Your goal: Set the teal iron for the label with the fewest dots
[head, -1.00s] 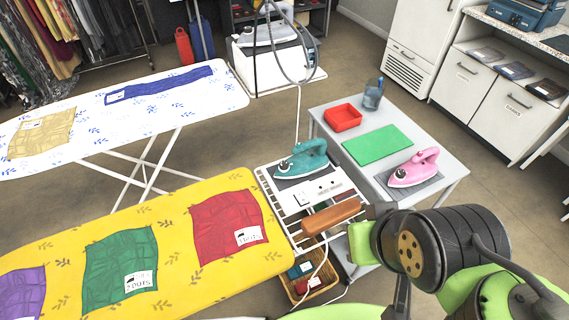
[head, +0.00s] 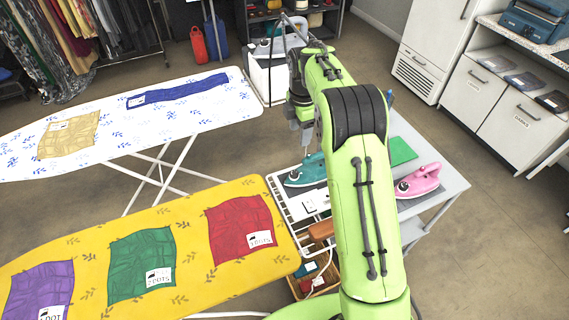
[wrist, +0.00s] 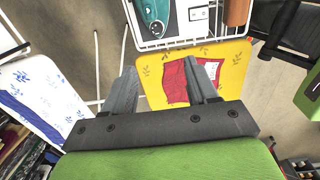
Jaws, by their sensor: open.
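The teal iron (head: 306,171) rests on a dark pad on the white wire rack at the end of the yellow ironing board; it also shows in the wrist view (wrist: 153,18), cut by the top edge, with a dark round part on it. Purple (head: 38,288), green (head: 140,258) and red (head: 238,222) cloths lie on the yellow board, each with a white label. The purple cloth's label (head: 53,313) seems to end in "DOT", the green (head: 159,277) and red (head: 260,239) ones in "DOTS"; the numbers are unclear.
A pink iron (head: 418,180) and a green mat (head: 402,151) are on the grey table (head: 450,182). A brown wooden handle (head: 321,231) lies by the rack (head: 284,208), above a basket (head: 300,288). A white-blue ironing board (head: 205,110) stands behind. My arm hides part of the table.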

